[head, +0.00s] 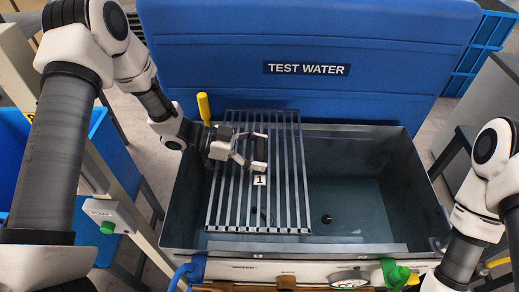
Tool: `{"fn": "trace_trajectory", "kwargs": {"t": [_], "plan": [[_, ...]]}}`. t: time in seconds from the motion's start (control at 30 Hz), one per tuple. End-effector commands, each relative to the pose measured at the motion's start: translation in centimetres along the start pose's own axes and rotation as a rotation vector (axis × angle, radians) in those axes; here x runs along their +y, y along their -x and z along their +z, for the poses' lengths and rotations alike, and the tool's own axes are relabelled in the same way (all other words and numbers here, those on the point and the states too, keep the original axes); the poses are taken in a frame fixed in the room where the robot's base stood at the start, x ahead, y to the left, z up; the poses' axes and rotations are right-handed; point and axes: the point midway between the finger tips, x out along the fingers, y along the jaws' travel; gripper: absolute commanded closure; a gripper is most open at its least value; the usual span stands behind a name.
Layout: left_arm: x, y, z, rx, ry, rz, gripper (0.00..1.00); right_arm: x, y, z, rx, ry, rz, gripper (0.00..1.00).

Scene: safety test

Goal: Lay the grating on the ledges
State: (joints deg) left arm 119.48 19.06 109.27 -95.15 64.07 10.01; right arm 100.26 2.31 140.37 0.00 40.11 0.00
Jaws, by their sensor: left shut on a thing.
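The grey barred grating (301,190) is over the left half of the open metal tank (411,230). A small white tag marked 1 is on it. My left gripper (256,166) is over the grating's middle and is shut on it; the exact contact at the fingertips is hard to see. The grating's front edge is near the tank's front wall and its back edge near the back wall. I cannot tell whether it touches the ledges, and the ledges are not clearly visible. My right arm is at the right edge, and its gripper is not visible.
A blue panel labelled TEST WATER (308,30) stands behind the tank. A yellow handle (204,107) rises at the tank's back left corner. Blue and green fittings (395,273) are on the front. The tank's right half is uncovered, with a dark drain hole in its floor.

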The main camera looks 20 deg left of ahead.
Motion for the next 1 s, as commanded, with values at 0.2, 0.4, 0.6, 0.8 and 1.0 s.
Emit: {"fn": "trace_trajectory", "kwargs": {"t": [0.2,0.4,0.6,0.8,1.0], "plan": [[0.0,-0.9,2.7,0.002,-0.001,-0.001,0.87,0.0,-2.8,0.0,0.0,0.0,0.0,1.0],[0.0,-1.4,4.7,0.001,0.0,-0.001,0.87,0.0,-4.2,0.0,0.0,0.0,0.0,1.0],[-0.1,-2.1,6.7,0.002,-0.001,-0.001,0.87,0.0,-5.5,0.0,0.0,0.0,0.0,1.0],[0.0,-2.5,7.9,0.002,-0.001,-0.001,0.87,0.0,-6.3,0.0,0.0,0.0,0.0,1.0],[-0.1,-2.5,8.0,0.003,-0.001,-0.001,0.87,0.0,-6.3,0.0,0.0,0.0,0.0,1.0]]}}
